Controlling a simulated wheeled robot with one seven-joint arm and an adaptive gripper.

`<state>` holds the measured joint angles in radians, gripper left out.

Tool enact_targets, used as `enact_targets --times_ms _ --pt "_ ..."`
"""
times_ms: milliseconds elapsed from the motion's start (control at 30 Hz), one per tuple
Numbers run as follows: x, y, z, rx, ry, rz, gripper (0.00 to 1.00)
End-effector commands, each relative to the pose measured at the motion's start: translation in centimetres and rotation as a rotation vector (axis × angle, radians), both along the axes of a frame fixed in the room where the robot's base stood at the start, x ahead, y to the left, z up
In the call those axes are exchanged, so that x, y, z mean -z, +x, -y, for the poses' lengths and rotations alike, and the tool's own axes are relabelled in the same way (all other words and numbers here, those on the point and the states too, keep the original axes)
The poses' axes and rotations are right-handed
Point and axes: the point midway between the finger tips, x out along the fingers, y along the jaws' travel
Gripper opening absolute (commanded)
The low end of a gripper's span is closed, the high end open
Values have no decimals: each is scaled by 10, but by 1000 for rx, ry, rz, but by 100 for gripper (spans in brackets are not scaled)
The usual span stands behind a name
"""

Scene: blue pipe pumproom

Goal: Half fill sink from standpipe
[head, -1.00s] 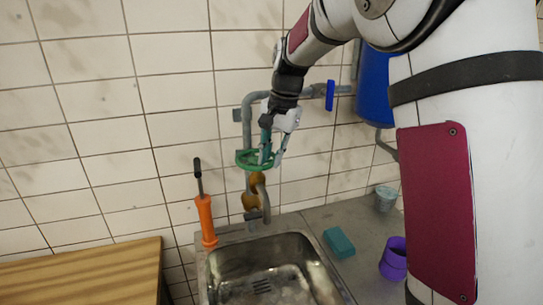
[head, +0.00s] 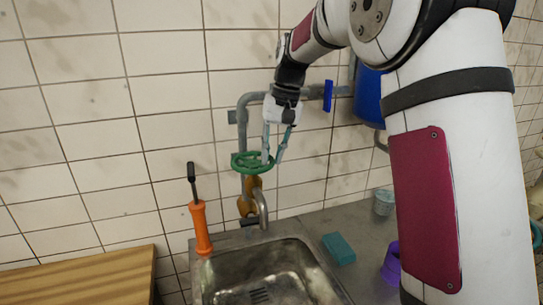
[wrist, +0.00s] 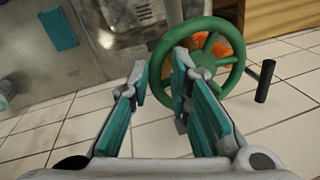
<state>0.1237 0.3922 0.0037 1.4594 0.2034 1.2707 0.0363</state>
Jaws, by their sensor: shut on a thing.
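The green handwheel (head: 243,163) sits on the brass-coloured valve (head: 247,195) of the grey standpipe (head: 240,120). The metal spout (head: 262,208) below it hangs over the back of the steel sink (head: 230,258). My gripper (head: 274,158) comes down from above on the wheel's right side. In the wrist view, the fingers of my gripper (wrist: 158,75) lie either side of the left rim of the handwheel (wrist: 236,48), shut on it. Light patches show on the sink floor; I cannot tell whether water runs or how much stands there.
An orange tool (head: 199,228) with a dark handle stands left of the spout. A teal block (head: 338,248), a purple cup (head: 391,262) and a grey cup (head: 384,202) are on the right counter. A blue valve handle (head: 328,96) and a blue tank (head: 368,97) are above.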

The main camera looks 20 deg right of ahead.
Motion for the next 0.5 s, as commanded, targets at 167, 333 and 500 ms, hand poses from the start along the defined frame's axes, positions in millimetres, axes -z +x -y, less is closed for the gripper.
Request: enact_targets --times_ms 167,333,500 --pt "9 1 -2 -82 3 -21 0" --pt "9 3 -2 -119 4 -21 0" --pt "8 3 -2 -132 4 -20 0"
